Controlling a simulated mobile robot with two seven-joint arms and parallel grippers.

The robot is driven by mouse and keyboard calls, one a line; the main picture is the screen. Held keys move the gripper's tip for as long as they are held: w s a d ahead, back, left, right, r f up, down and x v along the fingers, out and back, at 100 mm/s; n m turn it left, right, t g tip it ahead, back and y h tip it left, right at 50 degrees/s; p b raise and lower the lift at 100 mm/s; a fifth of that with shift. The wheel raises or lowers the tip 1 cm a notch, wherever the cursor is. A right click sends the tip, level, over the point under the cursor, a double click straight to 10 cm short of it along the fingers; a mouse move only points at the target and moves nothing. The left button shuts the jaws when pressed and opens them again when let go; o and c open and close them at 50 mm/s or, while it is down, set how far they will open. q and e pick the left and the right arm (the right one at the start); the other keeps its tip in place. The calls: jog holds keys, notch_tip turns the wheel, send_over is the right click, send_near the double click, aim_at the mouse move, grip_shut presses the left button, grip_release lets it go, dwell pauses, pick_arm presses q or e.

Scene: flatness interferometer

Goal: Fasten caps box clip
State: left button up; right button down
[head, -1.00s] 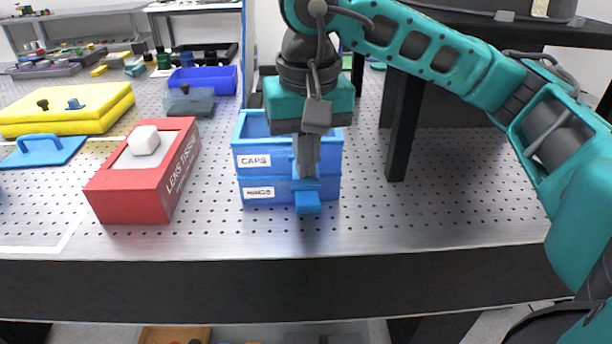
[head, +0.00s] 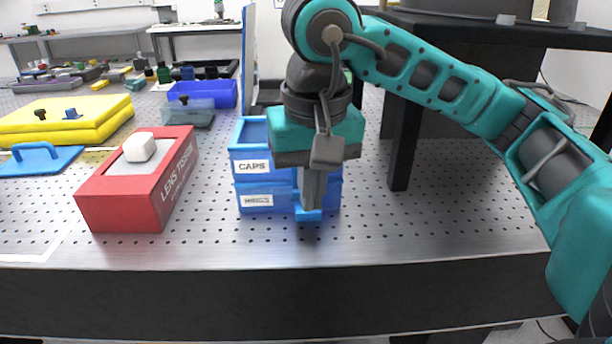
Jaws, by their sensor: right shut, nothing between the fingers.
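The blue caps box (head: 250,167), labelled CAPS, sits on top of a second blue box (head: 257,200) whose label is hard to read. My right gripper (head: 311,206) points down in front of the boxes' right part. Its fingers are together with nothing between them. The blue clip (head: 302,215) shows only as a small piece at the fingertips, low on the front of the lower box. The fingers hide most of the clip, so I cannot tell whether it is latched or whether they touch it. My left gripper is out of view.
A red lens tissue box (head: 125,200) stands left of the boxes. A black post (head: 403,140) stands to the right. A blue tray (head: 215,92) and a yellow case (head: 60,125) lie behind left. The perforated bench is clear at right, with its front edge (head: 330,258) close.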

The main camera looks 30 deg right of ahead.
jog(key=shift+s, duration=0.15)
pick_arm(q)
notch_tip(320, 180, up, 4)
jog(key=p, duration=0.5)
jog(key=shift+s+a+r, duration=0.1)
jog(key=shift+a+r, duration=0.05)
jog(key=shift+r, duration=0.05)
pick_arm(e)
notch_tip(320, 180, up, 13)
jog(key=s, duration=0.1)
jog(key=shift+a, duration=0.25)
jog(key=shift+s+f, duration=0.1)
jog(key=shift+s, duration=0.05)
